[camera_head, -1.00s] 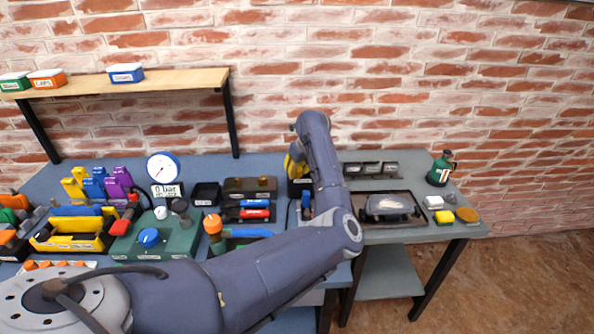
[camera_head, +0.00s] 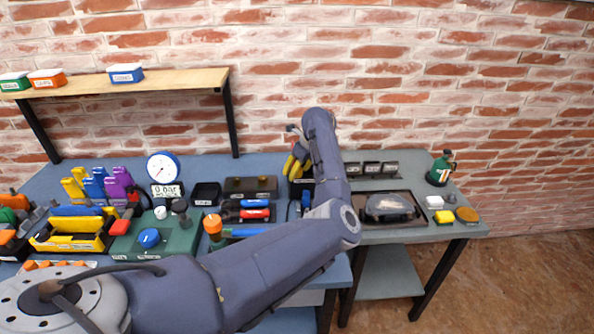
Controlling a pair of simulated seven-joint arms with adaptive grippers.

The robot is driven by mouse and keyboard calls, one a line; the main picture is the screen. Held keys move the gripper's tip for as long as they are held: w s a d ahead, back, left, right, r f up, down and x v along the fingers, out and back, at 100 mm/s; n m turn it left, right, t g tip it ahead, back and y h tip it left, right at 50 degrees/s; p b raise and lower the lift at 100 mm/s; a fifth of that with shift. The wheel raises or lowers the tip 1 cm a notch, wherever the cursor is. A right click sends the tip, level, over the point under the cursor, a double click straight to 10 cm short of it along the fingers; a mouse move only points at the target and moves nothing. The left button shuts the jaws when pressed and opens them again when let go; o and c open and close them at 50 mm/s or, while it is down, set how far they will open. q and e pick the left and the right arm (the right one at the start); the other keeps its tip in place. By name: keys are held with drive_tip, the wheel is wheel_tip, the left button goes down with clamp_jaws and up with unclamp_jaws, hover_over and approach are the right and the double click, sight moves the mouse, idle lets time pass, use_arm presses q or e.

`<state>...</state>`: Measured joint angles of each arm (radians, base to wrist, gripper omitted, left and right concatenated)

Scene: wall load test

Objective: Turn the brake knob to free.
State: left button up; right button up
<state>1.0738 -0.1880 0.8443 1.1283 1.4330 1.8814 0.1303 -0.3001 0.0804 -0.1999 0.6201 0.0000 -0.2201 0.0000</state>
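A blue knob (camera_head: 149,238) with a white mark sits on the front of a green box (camera_head: 183,241) on the left bench. I take it for the brake knob, but its label is too small to read. My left arm crosses the front of the view from lower left and rises at the middle, right of the knob. Its gripper is mostly hidden behind the raised forearm, near yellow-and-black parts (camera_head: 298,163) at the back of the bench. I cannot tell whether it is open or holds anything. My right gripper is not in view.
A round gauge (camera_head: 163,167) stands behind the green box. An orange-topped part (camera_head: 213,225) stands right of it. Yellow bins (camera_head: 72,237) crowd the left. A dark tray (camera_head: 388,208) lies on the right bench.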

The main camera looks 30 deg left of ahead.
use_arm(q)
drive_tip(key=shift+o, duration=0.9)
drive_tip(key=shift+d, duration=0.1)
drive_tip(key=v, duration=1.2)
